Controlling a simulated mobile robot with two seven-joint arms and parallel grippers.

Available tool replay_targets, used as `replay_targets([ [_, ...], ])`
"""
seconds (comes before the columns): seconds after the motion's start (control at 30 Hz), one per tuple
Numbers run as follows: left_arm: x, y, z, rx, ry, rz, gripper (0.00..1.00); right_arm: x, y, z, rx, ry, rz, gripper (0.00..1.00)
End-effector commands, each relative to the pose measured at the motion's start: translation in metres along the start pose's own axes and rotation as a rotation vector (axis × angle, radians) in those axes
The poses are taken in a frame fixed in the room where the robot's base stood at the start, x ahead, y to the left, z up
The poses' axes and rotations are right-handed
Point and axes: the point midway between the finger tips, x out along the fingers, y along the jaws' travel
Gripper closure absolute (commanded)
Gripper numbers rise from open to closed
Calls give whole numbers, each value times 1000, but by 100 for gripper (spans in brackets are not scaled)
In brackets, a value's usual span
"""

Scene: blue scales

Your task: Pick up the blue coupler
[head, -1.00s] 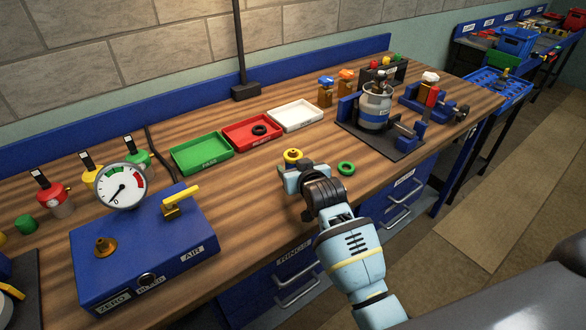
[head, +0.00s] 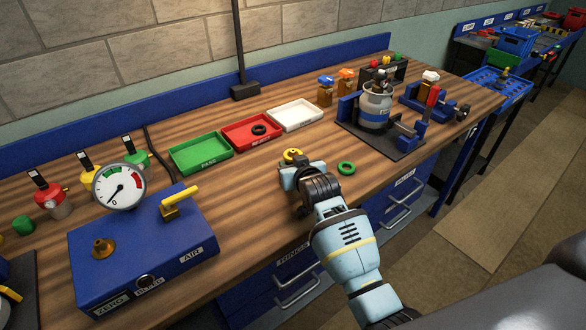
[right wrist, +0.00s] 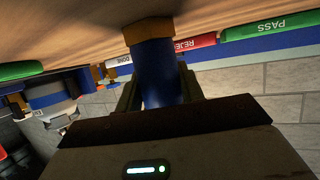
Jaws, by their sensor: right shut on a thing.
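The blue coupler (right wrist: 158,75) is between the fingers of my right gripper (right wrist: 158,92) in the right wrist view. It has a smooth blue body and a brass hex end (right wrist: 148,30) next to the wooden bench surface. My right gripper (head: 288,172) is shut on the blue body, low over the bench near its front edge. In the head view a yellow ring-shaped top (head: 291,155) shows just beyond the fingertips; I cannot tell if it belongs to the held piece. The gripper hides most of the coupler there. My left gripper is not in view.
A green ring (head: 346,168) lies right of the gripper. Green (head: 201,163), red (head: 238,143) and white (head: 296,124) trays stand behind. A blue gauge box (head: 145,240) is at left. A vise fixture with a grey canister (head: 375,105) is at right.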

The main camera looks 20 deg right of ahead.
Motion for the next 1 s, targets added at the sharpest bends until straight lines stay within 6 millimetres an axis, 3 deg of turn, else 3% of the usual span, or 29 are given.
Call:
replay_targets([
  [0.37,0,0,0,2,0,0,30,-2,0,-7,0,5,0,92],
  [0.63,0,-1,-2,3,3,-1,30,-14,0,-37,-1,6,0,92],
  [0.77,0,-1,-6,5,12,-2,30,-34,0,-28,-1,3,0,92],
  [1.0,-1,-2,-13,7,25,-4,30,-84,0,-12,0,3,0,92],
])
